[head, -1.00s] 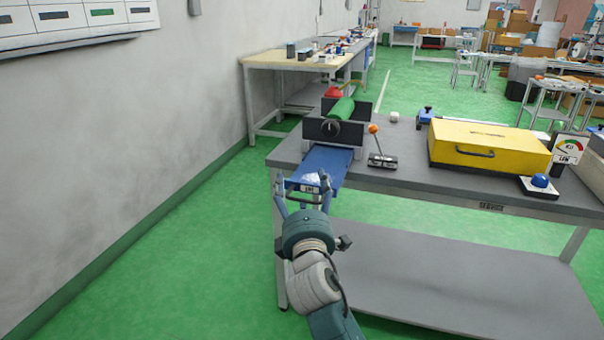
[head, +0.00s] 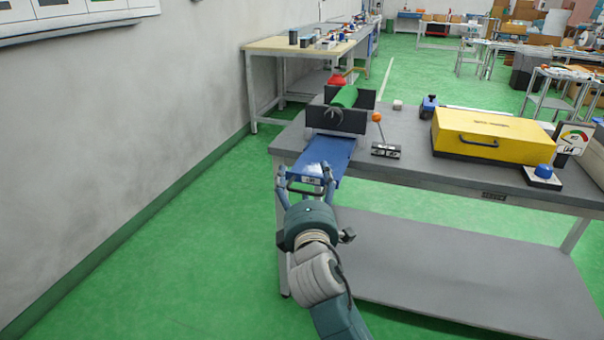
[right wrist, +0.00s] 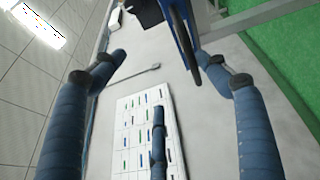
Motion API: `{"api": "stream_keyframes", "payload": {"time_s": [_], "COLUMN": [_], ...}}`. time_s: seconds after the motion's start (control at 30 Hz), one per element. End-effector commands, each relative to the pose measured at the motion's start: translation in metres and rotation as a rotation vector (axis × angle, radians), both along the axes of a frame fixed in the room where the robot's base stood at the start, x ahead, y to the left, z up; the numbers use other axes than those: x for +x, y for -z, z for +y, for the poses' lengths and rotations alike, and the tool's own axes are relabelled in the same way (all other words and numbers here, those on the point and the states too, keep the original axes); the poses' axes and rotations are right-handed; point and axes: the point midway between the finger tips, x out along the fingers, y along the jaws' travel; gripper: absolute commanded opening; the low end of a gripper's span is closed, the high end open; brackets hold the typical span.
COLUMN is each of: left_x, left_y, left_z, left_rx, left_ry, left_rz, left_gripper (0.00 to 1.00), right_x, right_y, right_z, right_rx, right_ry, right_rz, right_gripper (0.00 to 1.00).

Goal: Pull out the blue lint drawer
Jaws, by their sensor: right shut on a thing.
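My right gripper (head: 305,188) is at that front end, shut on the handle. In the right wrist view, a dark bar and blue part of the drawer (right wrist: 181,28) show between the fingers of my right gripper (right wrist: 165,75). The exact finger contact is hard to see. My left gripper is not in view.
The grey table (head: 410,170) also holds an orange-knobbed lever (head: 378,130), a yellow case (head: 490,135), a blue button (head: 543,172) and a gauge (head: 574,138). A lower shelf (head: 430,250) lies underneath. Green floor is clear to the left, up to the wall (head: 110,130).

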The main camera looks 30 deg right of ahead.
Motion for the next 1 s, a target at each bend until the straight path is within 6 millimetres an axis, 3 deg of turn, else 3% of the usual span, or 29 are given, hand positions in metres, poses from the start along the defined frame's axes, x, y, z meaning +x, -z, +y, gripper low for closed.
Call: {"api": "stream_keyframes", "payload": {"time_s": [0.03,0.27,0.3,0.33,1.0], "left_x": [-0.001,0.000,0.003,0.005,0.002], "left_y": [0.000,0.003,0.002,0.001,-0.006], "left_z": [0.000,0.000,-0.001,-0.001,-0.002], "left_rx": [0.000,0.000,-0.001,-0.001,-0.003], "left_ry": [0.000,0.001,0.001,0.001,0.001], "left_rz": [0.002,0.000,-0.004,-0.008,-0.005], "left_gripper": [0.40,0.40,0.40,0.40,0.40], "right_x": [-0.006,-0.020,-0.023,-0.025,-0.066], "right_y": [-0.024,-0.021,-0.020,-0.020,-0.004], "right_z": [0.003,0.012,0.013,0.014,0.035], "right_rx": [-0.020,-0.019,-0.019,-0.018,-0.010], "right_ry": [-0.004,-0.007,-0.006,-0.006,-0.007], "right_rz": [-0.047,-0.046,-0.046,-0.045,-0.032], "right_gripper": [0.53,0.49,0.36,0.33,0.33]}}
